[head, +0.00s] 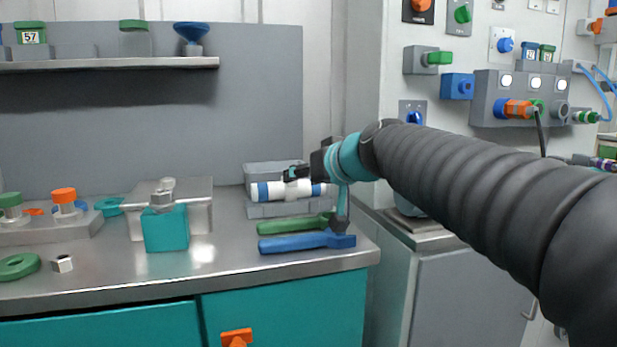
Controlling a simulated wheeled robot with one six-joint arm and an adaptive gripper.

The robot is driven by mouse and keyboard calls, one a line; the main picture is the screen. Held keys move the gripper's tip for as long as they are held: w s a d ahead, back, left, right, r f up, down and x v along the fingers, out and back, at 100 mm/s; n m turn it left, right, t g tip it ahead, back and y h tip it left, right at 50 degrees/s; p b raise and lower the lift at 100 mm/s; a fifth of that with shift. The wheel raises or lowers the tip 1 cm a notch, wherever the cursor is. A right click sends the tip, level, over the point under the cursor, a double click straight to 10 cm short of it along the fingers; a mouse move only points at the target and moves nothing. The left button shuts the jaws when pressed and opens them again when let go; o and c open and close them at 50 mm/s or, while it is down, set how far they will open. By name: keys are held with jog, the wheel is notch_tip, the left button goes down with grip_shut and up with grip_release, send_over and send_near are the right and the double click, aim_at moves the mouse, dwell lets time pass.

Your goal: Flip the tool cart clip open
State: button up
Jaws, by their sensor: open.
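No part is clearly marked as the tool cart clip. An orange fitting (237,337) sits on the teal front (290,308) below the metal worktop, and the bottom picture edge cuts it off. I cannot tell whether it is the clip, or whether it is flipped open or shut. My gripper (294,174) is open, well above and to the right of this fitting. It is in front of or beside a white cylinder with blue bands (272,191). I cannot tell whether it touches the cylinder. Part of the gripper is hard to make out.
Green (290,224) and blue (290,243) tools lie on the worktop (230,262) below my gripper. A metal box with a teal block (165,230) stands left of them. A grey cabinet (460,300) stands at the right, under a wall of fittings.

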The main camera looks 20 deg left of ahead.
jog(key=shift+x, duration=1.9)
jog(key=shift+c, duration=0.3)
grip_shut()
